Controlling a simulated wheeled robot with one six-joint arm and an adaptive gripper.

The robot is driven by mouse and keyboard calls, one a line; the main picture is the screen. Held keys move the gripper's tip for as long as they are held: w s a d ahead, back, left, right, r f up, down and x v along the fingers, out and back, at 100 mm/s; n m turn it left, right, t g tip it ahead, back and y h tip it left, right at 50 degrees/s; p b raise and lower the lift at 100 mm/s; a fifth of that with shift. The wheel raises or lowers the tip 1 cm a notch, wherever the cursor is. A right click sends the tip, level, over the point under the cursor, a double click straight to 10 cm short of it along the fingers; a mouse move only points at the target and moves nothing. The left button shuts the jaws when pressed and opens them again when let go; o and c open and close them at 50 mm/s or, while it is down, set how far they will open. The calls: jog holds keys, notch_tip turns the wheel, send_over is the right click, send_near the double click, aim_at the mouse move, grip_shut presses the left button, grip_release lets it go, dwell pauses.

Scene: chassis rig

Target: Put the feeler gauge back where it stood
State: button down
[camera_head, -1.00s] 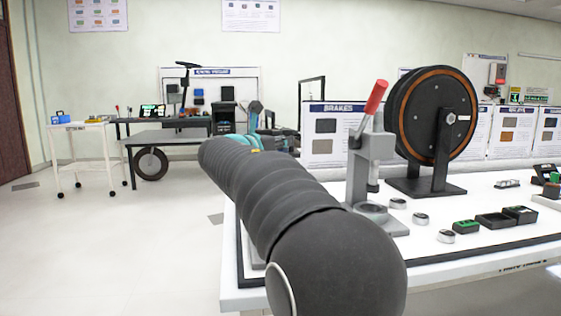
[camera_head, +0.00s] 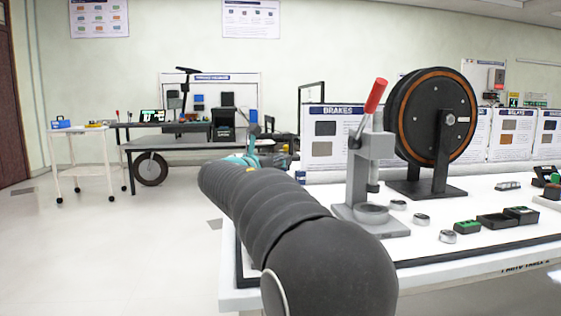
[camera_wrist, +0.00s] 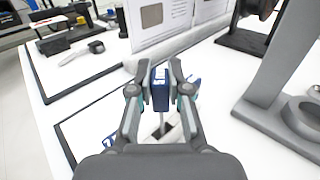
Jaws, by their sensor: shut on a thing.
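My gripper (camera_wrist: 160,78) is shut on a small dark blue thing (camera_wrist: 160,95), which I take for the feeler gauge, in the middle of the wrist view. It is upright between the fingertips, with a thin grey part below it. It is over the white table, and I cannot tell whether it touches anything. A black-framed area with blue lettering lies below it, partly hidden by my fingers. In the head view my arm covers the gauge.
The grey press (camera_head: 370,170) with a red lever stands to the right, by the brake disc (camera_head: 435,115). The brakes board (camera_wrist: 150,20) stands behind. Another black-framed area (camera_wrist: 75,70) with tools lies left. Several small parts sit at the table's right.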

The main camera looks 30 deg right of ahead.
jog(key=c, duration=1.1)
grip_release()
